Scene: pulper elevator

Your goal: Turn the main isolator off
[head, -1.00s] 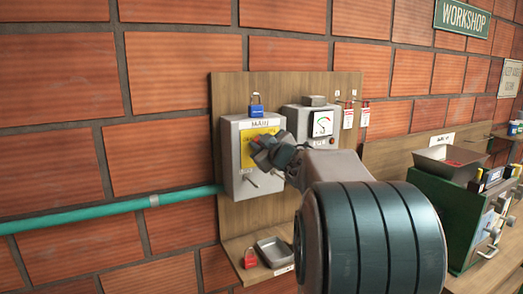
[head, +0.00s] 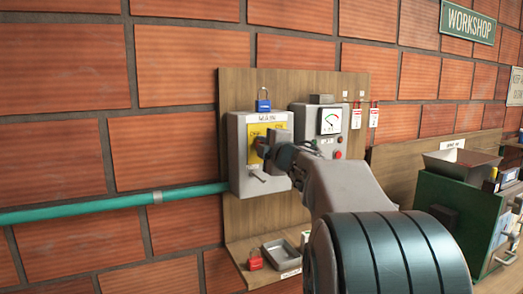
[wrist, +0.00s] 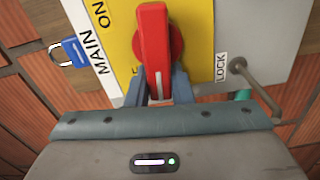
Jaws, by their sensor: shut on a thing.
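The main isolator is a grey box (head: 237,165) on the wooden board, with a yellow plate (head: 284,134) and a "MAIN" label on its front. It also shows in the wrist view, where the yellow plate (wrist: 192,28) carries "ON" at upper left and a partly hidden word ending in "F" lower down. Its red handle (wrist: 153,45) stands upright in the wrist view, its white-marked end towards me. My gripper (wrist: 158,88) is shut on that end, one blue-grey finger each side. In the head view my gripper (head: 268,150) covers most of the handle.
A blue padlock (head: 263,105) hangs above the box. A metal rod (wrist: 262,90) juts out beside "LOCK". A gauge box (head: 330,118) is close on the right. A red padlock (head: 255,262) and a tray (head: 280,251) lie on the shelf below.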

